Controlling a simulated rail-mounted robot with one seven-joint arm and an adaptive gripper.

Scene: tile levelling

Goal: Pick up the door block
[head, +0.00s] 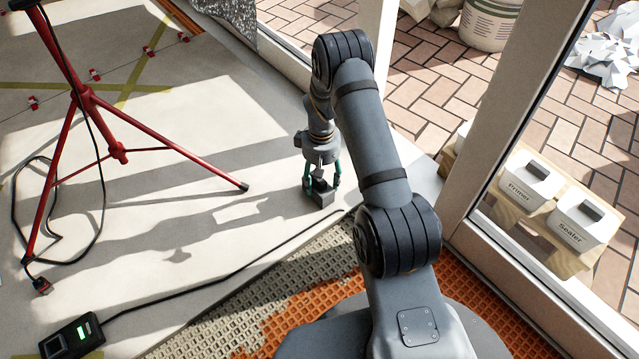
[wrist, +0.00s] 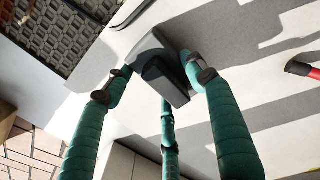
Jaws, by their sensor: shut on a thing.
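The door block (head: 322,195) is a small dark grey block, low at the floor near the door frame. In the wrist view the door block (wrist: 158,68) shows as a dark wedge-like shape with a raised darker part, between the fingers. My gripper (head: 322,180) has green fingers and reaches down over the block. In the wrist view my gripper (wrist: 156,78) is shut on the block, with fingertips on either side and another finger below. I cannot tell whether the block's underside touches the floor.
A red tripod (head: 88,100) stands at the left, one foot reaching toward my gripper. A black cable (head: 220,278) runs across the floor to a small device (head: 72,338). White Primer (head: 527,180) and Sealer (head: 580,222) containers stand beyond the glass.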

